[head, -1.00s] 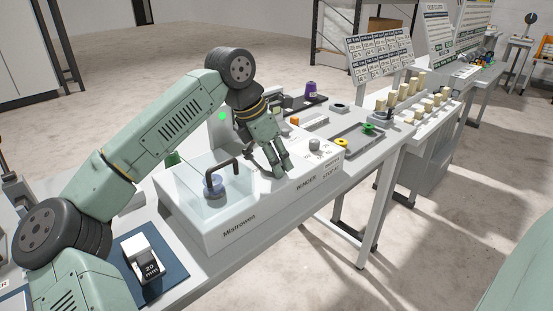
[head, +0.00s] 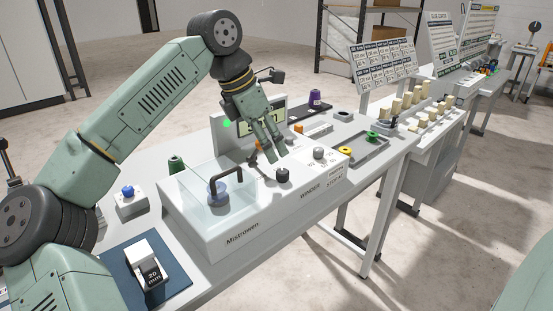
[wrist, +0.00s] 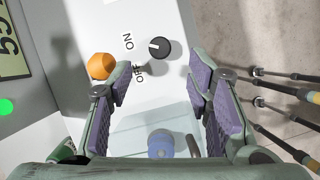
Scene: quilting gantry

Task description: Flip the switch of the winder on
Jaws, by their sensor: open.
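The winder (head: 228,243) is a pale box with a clear-walled bay at its left and a sloped white top. In the wrist view, its top (wrist: 112,16) carries the words ON and OFF. My gripper (head: 273,156) is open and empty above the top, pointing down.
A display (head: 277,113) and a green light (head: 227,124) stand behind my gripper. An orange ball (wrist: 101,66) is left of the switch lettering. A grey knob (head: 319,153) and a yellow piece (head: 345,151) are to the right.

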